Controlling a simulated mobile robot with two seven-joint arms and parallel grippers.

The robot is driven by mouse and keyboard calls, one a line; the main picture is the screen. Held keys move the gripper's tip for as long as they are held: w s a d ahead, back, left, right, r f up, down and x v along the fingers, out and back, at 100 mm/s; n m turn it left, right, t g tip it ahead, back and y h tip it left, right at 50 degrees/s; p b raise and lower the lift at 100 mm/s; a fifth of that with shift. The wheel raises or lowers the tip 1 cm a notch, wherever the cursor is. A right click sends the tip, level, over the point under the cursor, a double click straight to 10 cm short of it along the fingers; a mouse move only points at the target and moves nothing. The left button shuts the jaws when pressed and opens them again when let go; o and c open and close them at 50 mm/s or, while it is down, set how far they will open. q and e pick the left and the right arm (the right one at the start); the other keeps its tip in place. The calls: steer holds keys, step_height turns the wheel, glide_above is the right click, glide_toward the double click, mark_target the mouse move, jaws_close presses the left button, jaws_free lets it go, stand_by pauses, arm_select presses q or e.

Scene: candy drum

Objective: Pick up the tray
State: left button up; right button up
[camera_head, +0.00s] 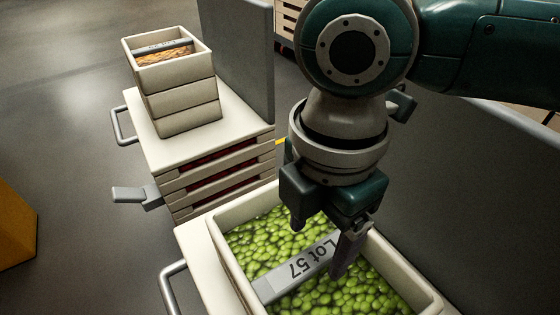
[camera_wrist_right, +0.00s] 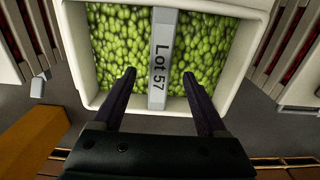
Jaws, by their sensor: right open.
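The near tray (camera_head: 228,262) is a cream box full of green candies, with a grey bar (camera_head: 300,268) marked "Lot 57" across its middle. It stands on a cart in the head view, and its lower part is cut off by the frame. My right gripper (camera_head: 322,246) is above the tray with its fingers pointing down over the bar. In the right wrist view the tray (camera_wrist_right: 264,60) is ahead, and the open fingers (camera_wrist_right: 160,92) stand on either side of the bar (camera_wrist_right: 163,60), apart from it. My left gripper is not in view.
Behind on the left, a second cart (camera_head: 145,130) carries a stack of cream trays (camera_head: 182,105), the top one holding orange-brown pieces. A grey upright panel (camera_head: 240,60) stands beside the stack. An orange block (camera_head: 15,225) is at the left edge. The floor between is clear.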

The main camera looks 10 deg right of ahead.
mark_target(312, 258)
step_height(312, 258, down, 5)
steer(key=shift+s+r+b, duration=0.1)
steer(key=shift+s+b, duration=0.05)
steer(key=shift+b, duration=0.9)
steer(key=shift+c, duration=0.3)
jaws_close()
steer(key=shift+a, duration=0.1)
